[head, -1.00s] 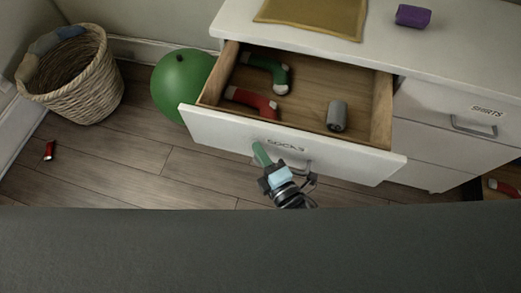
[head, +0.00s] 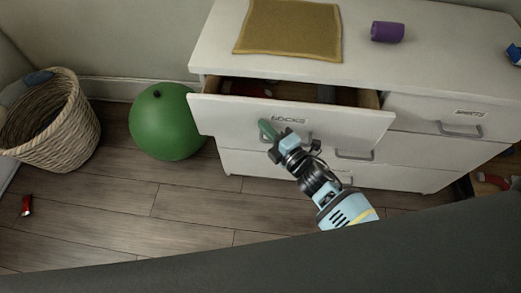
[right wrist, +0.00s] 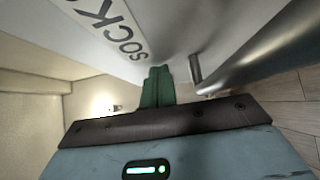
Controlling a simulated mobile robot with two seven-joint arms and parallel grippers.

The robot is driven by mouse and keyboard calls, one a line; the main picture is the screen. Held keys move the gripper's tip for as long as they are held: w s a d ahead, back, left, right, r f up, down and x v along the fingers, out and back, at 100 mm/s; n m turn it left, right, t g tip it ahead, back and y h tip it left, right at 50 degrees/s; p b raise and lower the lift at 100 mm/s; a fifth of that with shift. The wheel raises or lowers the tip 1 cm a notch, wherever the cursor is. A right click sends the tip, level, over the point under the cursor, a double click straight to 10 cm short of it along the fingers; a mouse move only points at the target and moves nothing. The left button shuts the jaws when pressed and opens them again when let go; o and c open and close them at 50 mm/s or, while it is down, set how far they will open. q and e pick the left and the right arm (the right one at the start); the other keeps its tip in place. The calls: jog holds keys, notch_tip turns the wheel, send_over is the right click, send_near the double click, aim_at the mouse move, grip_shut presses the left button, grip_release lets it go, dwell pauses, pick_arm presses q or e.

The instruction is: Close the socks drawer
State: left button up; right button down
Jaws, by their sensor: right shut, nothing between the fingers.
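The socks drawer (head: 225,118) is the top left drawer of the white dresser, partly open, with a narrow gap showing at its top. A bit of red and a grey thing show inside; the rest of its contents are hidden. My right gripper (head: 267,128) is shut and empty, with its green fingertips at the drawer front just below the SOCKS label. In the right wrist view the closed fingers (right wrist: 157,87) point at the white front, beside the metal handle (right wrist: 240,68). They look in contact or very close. My left gripper is not in view.
The dresser top (head: 365,65) holds a mustard cloth (head: 290,28) and a purple roll (head: 387,32).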

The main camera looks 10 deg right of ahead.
jog(key=w+d+b, duration=0.1)
jog(key=w, duration=0.5)
jog(key=w+d+b, duration=0.1)
jog(key=w, duration=0.2)
jog(key=shift+d+f+b, duration=0.15)
jog(key=shift+d+b, duration=0.15)
jog(key=shift+b, duration=0.05)
jog(key=shift+w, duration=0.2)
jog(key=shift+w+d+r, duration=0.15)
jog(key=shift+d+r, duration=0.05)
jog(key=shift+r, duration=0.1)
